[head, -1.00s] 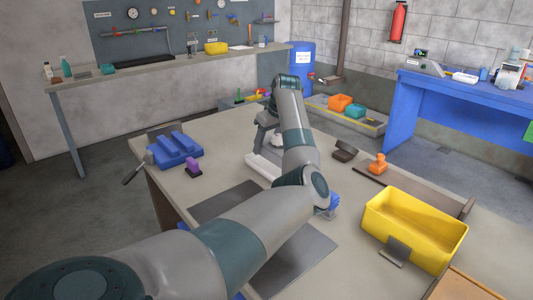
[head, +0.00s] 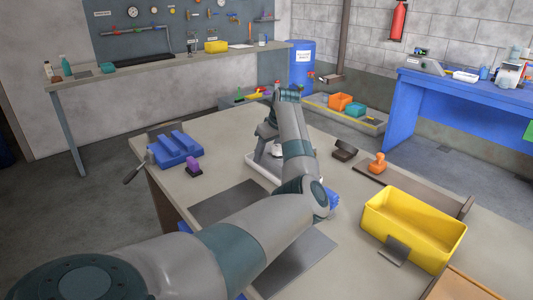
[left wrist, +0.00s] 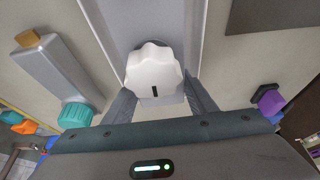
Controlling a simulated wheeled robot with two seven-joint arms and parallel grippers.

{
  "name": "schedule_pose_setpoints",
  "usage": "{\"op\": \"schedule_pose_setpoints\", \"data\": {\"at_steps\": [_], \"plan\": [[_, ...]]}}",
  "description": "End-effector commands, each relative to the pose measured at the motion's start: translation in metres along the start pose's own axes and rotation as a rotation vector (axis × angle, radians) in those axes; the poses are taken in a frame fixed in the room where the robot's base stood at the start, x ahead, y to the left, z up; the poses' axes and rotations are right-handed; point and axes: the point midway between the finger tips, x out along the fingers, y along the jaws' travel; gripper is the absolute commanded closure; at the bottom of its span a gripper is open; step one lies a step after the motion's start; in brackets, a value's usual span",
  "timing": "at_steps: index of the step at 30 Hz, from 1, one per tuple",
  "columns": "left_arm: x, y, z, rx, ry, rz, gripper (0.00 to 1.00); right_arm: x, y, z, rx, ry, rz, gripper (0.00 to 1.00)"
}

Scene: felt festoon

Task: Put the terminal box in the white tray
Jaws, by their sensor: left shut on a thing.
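My left gripper (head: 269,153) is over the white tray (head: 262,174) on the workbench. In the left wrist view my left gripper (left wrist: 161,98) is shut on a white piece with a scalloped top and a dark slot, which I take to be the terminal box (left wrist: 153,72). In that view the box is between the two grey fingers, in front of the tray's floor, and the tray's raised side wall (left wrist: 212,45) runs beside it. I cannot tell whether the box touches the tray floor. My arm hides part of the tray in the head view. My right gripper is not in view.
A black piece (head: 345,150), an orange stamp-like piece (head: 377,163) and a yellow bin (head: 415,232) stand to the right. A dark mat (head: 222,202) lies in front.

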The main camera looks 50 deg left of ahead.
Motion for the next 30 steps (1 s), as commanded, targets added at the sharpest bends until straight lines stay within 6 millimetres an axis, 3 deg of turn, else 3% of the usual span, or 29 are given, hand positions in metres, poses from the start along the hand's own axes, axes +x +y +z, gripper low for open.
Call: {"op": "schedule_pose_setpoints", "data": {"at_steps": [3,4,5,20,30], "plan": [[0.001,0.0,0.0,0.0,0.0,0.0,0.81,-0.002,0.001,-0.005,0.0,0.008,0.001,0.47],[0.002,0.0,0.001,0.0,0.0,0.0,0.44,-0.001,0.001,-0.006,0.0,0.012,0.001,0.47],[0.002,0.0,0.001,0.0,0.0,0.0,0.41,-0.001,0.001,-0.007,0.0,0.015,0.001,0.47],[-0.007,0.0,-0.001,-0.001,0.0,0.001,0.41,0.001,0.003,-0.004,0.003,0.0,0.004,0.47],[-0.056,0.001,0.0,-0.001,0.001,0.002,0.41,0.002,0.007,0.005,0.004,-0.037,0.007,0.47]]}}
